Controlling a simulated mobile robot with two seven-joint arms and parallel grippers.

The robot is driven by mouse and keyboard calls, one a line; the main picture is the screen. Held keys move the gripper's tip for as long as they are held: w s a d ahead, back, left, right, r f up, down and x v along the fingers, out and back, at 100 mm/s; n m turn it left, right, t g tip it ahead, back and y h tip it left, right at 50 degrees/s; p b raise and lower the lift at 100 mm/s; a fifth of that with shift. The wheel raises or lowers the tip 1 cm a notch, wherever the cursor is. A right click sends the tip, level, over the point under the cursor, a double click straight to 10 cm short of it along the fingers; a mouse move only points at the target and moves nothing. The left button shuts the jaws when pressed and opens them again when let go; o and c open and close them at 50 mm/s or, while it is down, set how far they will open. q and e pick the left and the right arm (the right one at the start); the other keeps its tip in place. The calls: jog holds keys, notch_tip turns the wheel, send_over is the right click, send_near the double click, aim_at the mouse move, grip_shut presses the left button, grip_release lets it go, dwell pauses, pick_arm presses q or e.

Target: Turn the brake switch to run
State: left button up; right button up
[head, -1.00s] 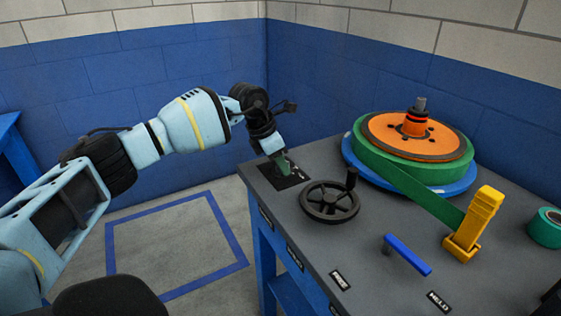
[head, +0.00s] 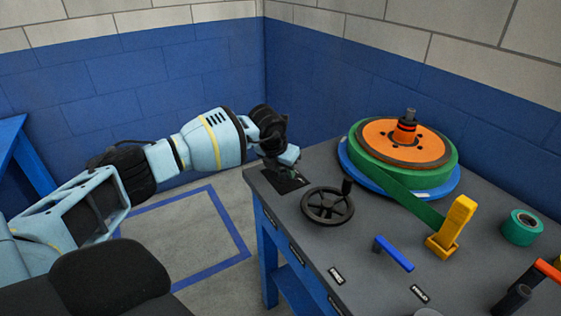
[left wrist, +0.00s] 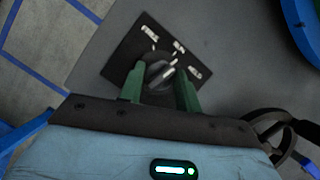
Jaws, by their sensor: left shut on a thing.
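The brake switch is a dark round knob (left wrist: 159,76) on a black plate (left wrist: 128,62) with white label words; I read the middle one as RUN and the right one as HELD. The plate (head: 291,184) lies at the table's near left corner in the head view. My left gripper (left wrist: 160,88) has its green fingers on both sides of the knob and is shut on it. A pale mark on the knob points up and right, towards the side of RUN and HELD; I cannot tell exactly which. In the head view the left gripper (head: 281,172) hides most of the knob.
A black handwheel (head: 328,207) with an upright handle stands just right of the switch. Further right are the orange and green reel (head: 410,140), a yellow bracket (head: 455,225), a blue lever (head: 394,254) and a green roll (head: 522,227). The table front has free grey surface.

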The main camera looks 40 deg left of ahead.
pick_arm(q)
jog(key=shift+d+r+n+y+p, duration=0.1)
jog(key=shift+n+y+p, duration=0.45)
jog(key=shift+n, duration=0.55)
pick_arm(e)
jog(key=shift+w+r, duration=0.35)
jog(key=shift+r, duration=0.25)
jog(key=shift+w+r, duration=0.3)
jog(key=shift+r, duration=0.25)
pick_arm(q)
jog(key=shift+n, duration=0.3)
pick_arm(e)
jog(key=shift+s, duration=0.2)
pick_arm(q)
jog(key=o, duration=1)
jog(key=shift+c, duration=0.2)
pick_arm(e)
jog(key=shift+d, duration=0.1)
